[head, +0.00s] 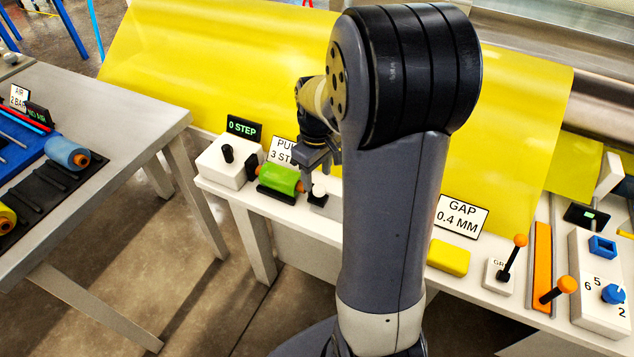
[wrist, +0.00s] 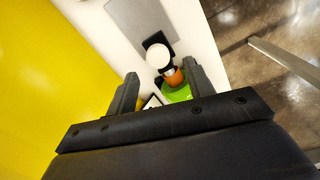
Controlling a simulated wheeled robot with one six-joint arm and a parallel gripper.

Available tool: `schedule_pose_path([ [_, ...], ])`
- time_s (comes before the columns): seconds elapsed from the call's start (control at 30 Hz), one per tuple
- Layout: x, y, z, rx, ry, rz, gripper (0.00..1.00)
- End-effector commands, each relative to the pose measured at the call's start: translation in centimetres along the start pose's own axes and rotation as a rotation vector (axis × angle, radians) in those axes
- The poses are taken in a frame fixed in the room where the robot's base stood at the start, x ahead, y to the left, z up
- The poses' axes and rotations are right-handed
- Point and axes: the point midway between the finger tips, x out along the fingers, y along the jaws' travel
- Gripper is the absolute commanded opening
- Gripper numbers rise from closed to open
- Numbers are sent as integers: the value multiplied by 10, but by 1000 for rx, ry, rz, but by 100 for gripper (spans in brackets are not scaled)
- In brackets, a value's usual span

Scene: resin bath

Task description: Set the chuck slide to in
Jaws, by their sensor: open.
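A white round knob on a small black base (head: 318,190) stands on the white bench, just right of a green roll (head: 280,178) with an orange core. It looks like the chuck slide, but no label for it can be read. My gripper (head: 320,170) is open and empty, pointing down just above the knob. In the wrist view the white knob (wrist: 159,55) shows between and just beyond the fingertips (wrist: 160,70), apart from them.
A white box with a black knob (head: 222,162) and a "0 STEP" display (head: 244,127) stand left of the roll. A partly hidden "PU... 3 ST..." sign (head: 284,150) stands behind. Yellow sheet (head: 220,70) rises behind the bench. Orange-topped levers (head: 520,240) stand at right.

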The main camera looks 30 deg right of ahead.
Motion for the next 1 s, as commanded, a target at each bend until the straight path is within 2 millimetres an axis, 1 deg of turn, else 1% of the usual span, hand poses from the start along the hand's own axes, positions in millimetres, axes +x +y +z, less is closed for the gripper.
schedule_pose_path([
  [0.03, -13, 0, -1, 0, 4, 3, 50],
  [0.2, -39, 0, -1, 0, 3, 2, 50],
  [0.3, -48, 0, -1, 0, 1, 0, 50],
  [0.4, -51, 0, -1, 0, 1, 1, 50],
  [0.77, -49, 0, 0, 0, 0, 0, 50],
  [0.87, -41, 0, 0, 0, -3, -2, 50],
  [0.97, -28, 0, 0, 0, -3, -2, 50],
  [1.0, -20, 0, 0, 0, -3, -3, 50],
])
